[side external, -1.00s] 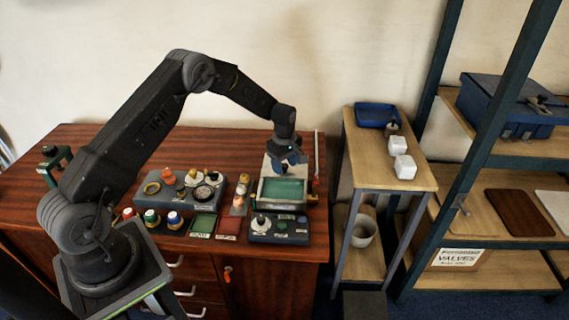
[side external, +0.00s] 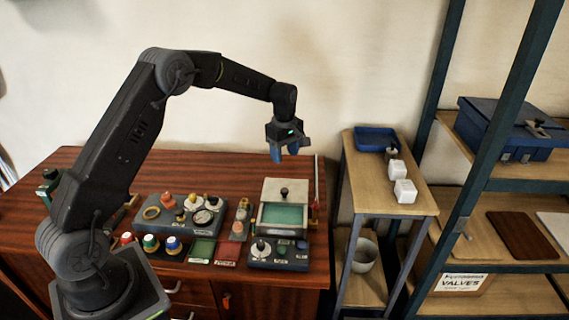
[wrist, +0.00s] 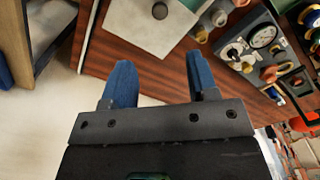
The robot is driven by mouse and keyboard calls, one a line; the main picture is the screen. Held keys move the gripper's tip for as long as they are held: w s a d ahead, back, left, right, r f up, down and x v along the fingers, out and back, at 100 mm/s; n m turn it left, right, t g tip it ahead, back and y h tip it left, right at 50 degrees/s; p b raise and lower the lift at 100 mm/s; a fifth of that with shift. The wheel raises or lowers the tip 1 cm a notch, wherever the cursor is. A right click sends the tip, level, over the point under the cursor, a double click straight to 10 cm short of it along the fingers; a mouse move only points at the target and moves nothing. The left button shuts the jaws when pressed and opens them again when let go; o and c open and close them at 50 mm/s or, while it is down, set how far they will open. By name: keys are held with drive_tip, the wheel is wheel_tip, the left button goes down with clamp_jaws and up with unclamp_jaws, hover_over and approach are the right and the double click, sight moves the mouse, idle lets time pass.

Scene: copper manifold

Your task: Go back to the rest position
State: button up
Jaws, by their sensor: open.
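My gripper (side external: 285,153) hangs in the air above the back right of the wooden workbench, above and behind the green-floored tray. Its blue fingers point down and stand apart with nothing between them. In the wrist view the open fingers (wrist: 163,85) are seen with the bench's edge and bare wall beyond. A pale plate with a dark knob (side external: 284,192) stands at the back of the green tray (side external: 282,217); the plate also shows in the wrist view (wrist: 125,22). It is apart from my gripper.
A grey panel with gauge and valves (side external: 181,212) and several coloured caps (side external: 150,243) stand left of the tray. A thin upright red-and-white rod (side external: 317,190) is at the bench's right edge. A side table (side external: 421,204) and shelf rack (side external: 480,173) stand right. Air above the bench is clear.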

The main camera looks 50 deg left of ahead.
drive_tip(key=shift+r, duration=0.25)
drive_tip(key=s+d+r+m+t, duration=0.1)
drive_tip(key=s+d+r+m, duration=0.35)
drive_tip(key=s+r, duration=0.3)
drive_tip(key=s+d+r+m+t, duration=0.2)
drive_tip(key=s+d+r+m, duration=0.3)
drive_tip(key=r, duration=0.4)
drive_tip(key=s+d+m+t, duration=0.1)
drive_tip(key=s+m, duration=0.3)
drive_tip(key=s, duration=0.6)
drive_tip(key=s+d+m+t, duration=0.1)
drive_tip(key=s+d+m, duration=0.3)
drive_tip(key=s, duration=0.6)
drive_tip(key=shift+s+d+f+t, duration=0.15)
drive_tip(key=shift+t, duration=0.15)
